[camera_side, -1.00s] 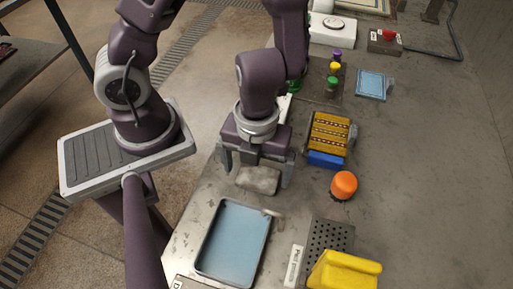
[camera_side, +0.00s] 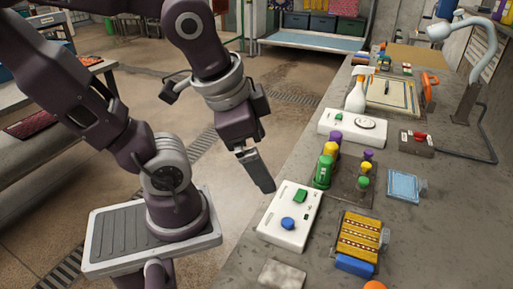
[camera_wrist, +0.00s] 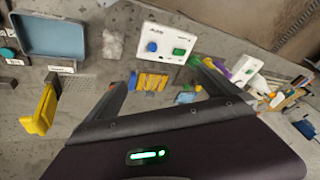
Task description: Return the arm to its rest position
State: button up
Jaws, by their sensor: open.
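My gripper (camera_side: 262,178) hangs at the left edge of the bench in the side view, fingers pointing down. It is clear of the bench objects and nothing shows between its fingers. In the wrist view my gripper (camera_wrist: 166,72) has its two fingers spread wide apart and empty. A pale grey slab (camera_side: 283,275) lies on the bench at the bottom of the side view.
A white panel (camera_side: 290,216) with green and blue knobs lies near my gripper.

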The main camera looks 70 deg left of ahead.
jog(key=r+n, duration=0.1)
jog(key=s+r+n+t+h, duration=0.1)
jog(key=n, duration=0.1)
dwell(1.2)
